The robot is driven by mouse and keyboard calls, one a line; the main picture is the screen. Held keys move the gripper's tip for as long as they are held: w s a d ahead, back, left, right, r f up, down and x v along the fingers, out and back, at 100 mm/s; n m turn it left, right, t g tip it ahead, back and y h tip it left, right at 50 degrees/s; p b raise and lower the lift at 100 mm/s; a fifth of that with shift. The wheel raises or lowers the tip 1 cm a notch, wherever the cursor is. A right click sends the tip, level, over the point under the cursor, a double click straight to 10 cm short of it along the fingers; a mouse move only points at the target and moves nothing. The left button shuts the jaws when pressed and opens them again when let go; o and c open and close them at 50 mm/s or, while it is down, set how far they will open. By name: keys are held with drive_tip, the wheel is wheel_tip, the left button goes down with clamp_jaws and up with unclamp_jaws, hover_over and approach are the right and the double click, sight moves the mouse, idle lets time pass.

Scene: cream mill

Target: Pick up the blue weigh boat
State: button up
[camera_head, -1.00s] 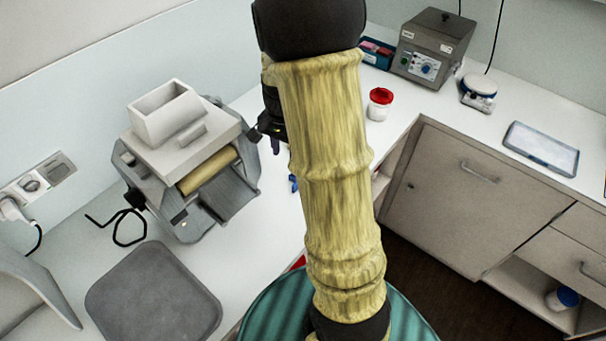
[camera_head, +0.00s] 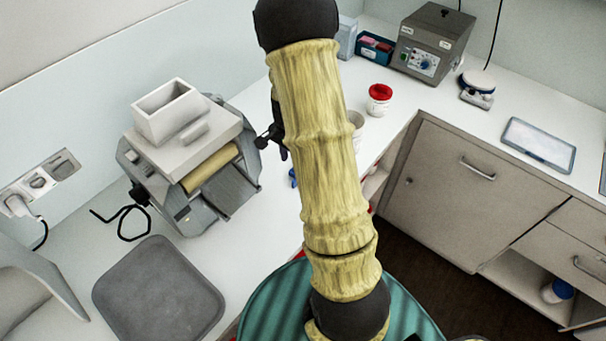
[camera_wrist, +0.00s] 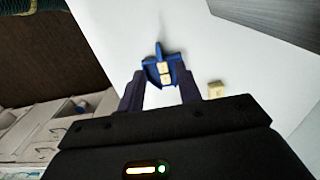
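The blue weigh boat (camera_wrist: 158,56) lies on the white counter, ahead of my gripper in the wrist view. Small pale tan blocks show in or on it. My gripper (camera_wrist: 160,84) is open, with one dark finger on each side of the near part of the boat in the picture. I cannot tell whether the fingers touch it or are still above it. In the head view only a small blue bit (camera_head: 293,178) shows beside my arm, which hides most of that area. My gripper is partly hidden there.
A tan block (camera_wrist: 215,89) lies right of my gripper. A grey mill (camera_head: 190,165) and a dark grey mat (camera_head: 158,293) are on the left counter. A red-lidded jar (camera_head: 379,100) and a pale cup (camera_head: 357,124) stand behind my arm. The counter edge is near.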

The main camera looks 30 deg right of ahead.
drive_tip(key=shift+f+p, duration=0.5)
drive_tip(key=shift+f, duration=2.05)
drive_tip(key=shift+s+d+f+p, duration=0.1)
drive_tip(key=shift+s+f+p, duration=0.1)
drive_tip(key=shift+f+p, duration=1.05)
drive_tip(key=shift+f, duration=1.35)
drive_tip(key=shift+c, duration=0.4)
clamp_jaws()
